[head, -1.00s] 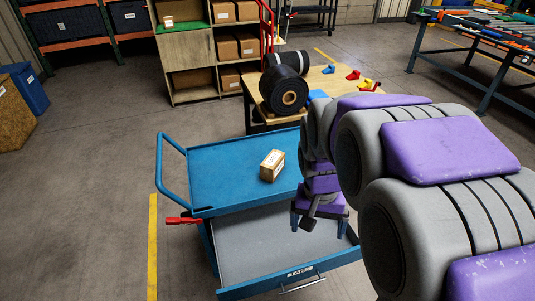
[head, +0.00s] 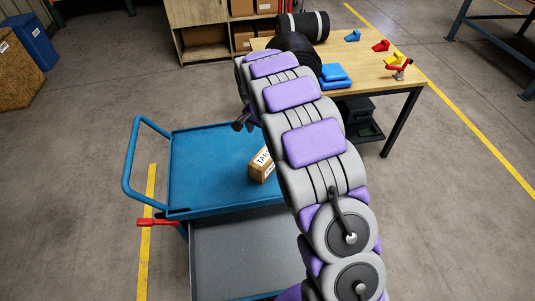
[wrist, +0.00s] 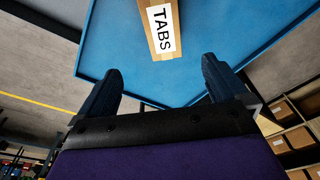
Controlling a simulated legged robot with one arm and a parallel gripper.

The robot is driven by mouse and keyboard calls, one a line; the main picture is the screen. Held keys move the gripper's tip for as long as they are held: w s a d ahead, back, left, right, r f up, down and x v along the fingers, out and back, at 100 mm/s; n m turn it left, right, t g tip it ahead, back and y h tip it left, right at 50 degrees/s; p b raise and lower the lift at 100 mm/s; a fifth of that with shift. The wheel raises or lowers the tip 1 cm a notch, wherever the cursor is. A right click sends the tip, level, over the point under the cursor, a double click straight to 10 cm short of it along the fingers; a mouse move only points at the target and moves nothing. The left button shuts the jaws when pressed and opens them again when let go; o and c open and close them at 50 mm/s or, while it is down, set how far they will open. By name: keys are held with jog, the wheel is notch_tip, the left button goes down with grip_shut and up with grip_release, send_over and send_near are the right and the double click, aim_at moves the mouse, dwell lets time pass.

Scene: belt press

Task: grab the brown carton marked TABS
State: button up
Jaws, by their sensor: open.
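The brown carton (head: 262,165) with a white TABS label sits on the blue top of the cart (head: 205,172), near its right side. In the head view my arm hides part of the cart's right side. The carton shows in the wrist view (wrist: 148,45) too, beyond the fingers and between their lines. My gripper (wrist: 160,85) is open and empty, with its two dark fingers spread apart. The carton is not between the fingertips. In the head view only a dark bit of my gripper (head: 242,122) shows above the cart's far edge.
The cart's grey open drawer (head: 240,250) juts out below its top. A red-handled tool (head: 156,222) sticks out at the left. A wooden table (head: 375,75) with blue, red and yellow items and black rolls stands behind. Floor at the left is free.

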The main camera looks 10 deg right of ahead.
aim_at(266, 156)
jog(key=f, duration=0.4)
jog(key=w+d+f+b, duration=0.1)
jog(key=f, duration=0.2)
jog(key=f+b, duration=0.1)
jog(key=f, duration=0.3)
jog(key=shift+w+d+f, duration=0.2)
jog(key=shift+d+f, duration=0.1)
jog(key=shift+a+f, duration=0.25)
jog(key=shift+f, duration=0.05)
jog(key=shift+a+f+b, duration=0.65)
jog(key=shift+a+f, duration=0.25)
jog(key=f, duration=0.1)
jog(key=d+f, duration=0.1)
jog(key=f+b, duration=0.1)
jog(key=shift+w+d+f, duration=0.15)
jog(key=shift+d+f, duration=0.1)
jog(key=shift+d, duration=0.4)
